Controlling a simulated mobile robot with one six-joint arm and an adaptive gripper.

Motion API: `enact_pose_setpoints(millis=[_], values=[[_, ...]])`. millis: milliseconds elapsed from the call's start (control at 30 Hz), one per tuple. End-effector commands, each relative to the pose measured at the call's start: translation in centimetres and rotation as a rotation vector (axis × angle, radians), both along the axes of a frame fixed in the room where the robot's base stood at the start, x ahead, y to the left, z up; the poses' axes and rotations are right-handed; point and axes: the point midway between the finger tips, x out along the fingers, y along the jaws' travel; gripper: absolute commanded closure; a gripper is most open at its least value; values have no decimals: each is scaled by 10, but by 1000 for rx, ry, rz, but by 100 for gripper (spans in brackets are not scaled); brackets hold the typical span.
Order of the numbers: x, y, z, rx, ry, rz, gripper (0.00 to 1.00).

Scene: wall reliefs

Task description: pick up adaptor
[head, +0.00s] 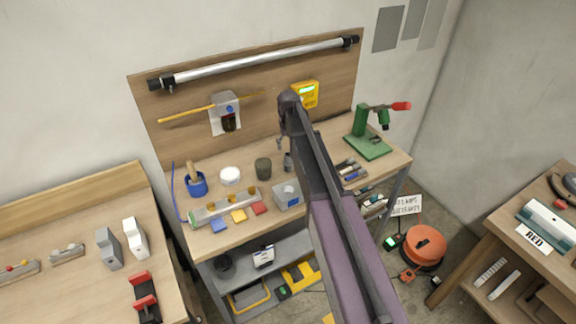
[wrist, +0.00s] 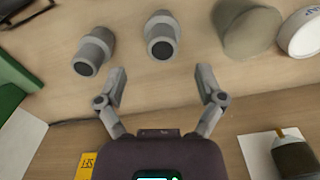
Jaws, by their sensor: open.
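Two grey stepped cylindrical pieces that look like adaptors show in the wrist view: one adaptor (wrist: 162,36) stands near the middle top, and a similar grey piece (wrist: 93,52) is to its left. I cannot tell which one the task means. My gripper (wrist: 160,80) is open and empty, its fingertips apart and short of the middle piece, which lies roughly in line with the gap. In the head view, one grey piece (head: 287,161) shows on the bench beside my arm, which hides part of that area.
On the workbench (head: 330,150), a dark green-grey cup (head: 263,168) and a white round container (head: 230,175) stand close by. A green stand (head: 367,145) is at the right. The wooden backboard (head: 180,125) rises behind, bearing a yellow box (head: 305,94) and a pipe.

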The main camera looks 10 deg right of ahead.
Motion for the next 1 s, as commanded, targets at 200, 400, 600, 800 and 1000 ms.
enact_pose_setpoints(millis=[200,400,600,800,1000], values=[[0,0,0,0,0,0,12],[0,1,-3,0,0,0,12],[0,2,-16,0,0,1,12],[0,3,-31,0,0,1,12],[0,3,-45,0,0,1,12]])
